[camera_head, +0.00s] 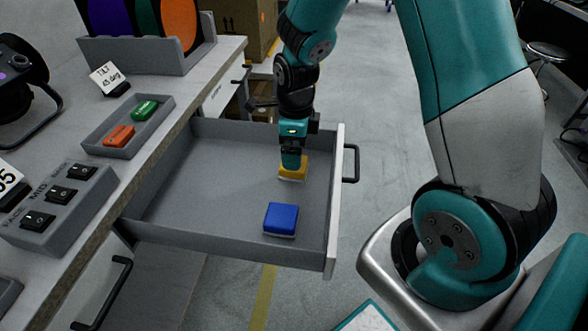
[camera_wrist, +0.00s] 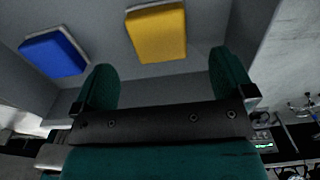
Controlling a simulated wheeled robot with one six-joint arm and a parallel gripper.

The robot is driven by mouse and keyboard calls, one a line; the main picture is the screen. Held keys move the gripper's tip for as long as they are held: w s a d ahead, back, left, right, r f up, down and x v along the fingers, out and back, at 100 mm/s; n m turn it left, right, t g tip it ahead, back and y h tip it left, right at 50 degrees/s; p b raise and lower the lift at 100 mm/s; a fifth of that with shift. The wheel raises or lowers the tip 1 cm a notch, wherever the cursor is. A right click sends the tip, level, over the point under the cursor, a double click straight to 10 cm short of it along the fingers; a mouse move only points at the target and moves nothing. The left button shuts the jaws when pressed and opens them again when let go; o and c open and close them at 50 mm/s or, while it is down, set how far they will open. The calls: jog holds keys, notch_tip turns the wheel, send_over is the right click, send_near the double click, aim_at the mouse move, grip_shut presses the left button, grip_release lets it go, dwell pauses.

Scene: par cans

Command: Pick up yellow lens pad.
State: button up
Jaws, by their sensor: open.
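The yellow lens pad (camera_head: 293,169) lies on the floor of the open drawer (camera_head: 215,185), towards its far right. My gripper (camera_head: 291,158) points down just above it and hides part of it in the head view. In the wrist view the yellow pad (camera_wrist: 157,34) lies ahead of and between the two spread fingers of my gripper (camera_wrist: 162,80), apart from them. The gripper is open with nothing between its fingers. A blue pad (camera_head: 281,219) lies nearer in the drawer; it also shows at left in the wrist view (camera_wrist: 54,53).
The drawer's front panel (camera_head: 335,205) with a black handle stands to the right of the pads. On the bench at left are a tray (camera_head: 108,150) with orange and green pieces and a switch box (camera_head: 58,208). The drawer's left part is empty.

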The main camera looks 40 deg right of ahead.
notch_tip(320, 180, down, 6)
jog(key=shift+r+b, duration=0.1)
jog(key=shift+b, duration=0.45)
jog(key=shift+c, duration=0.2)
jog(key=c, duration=1)
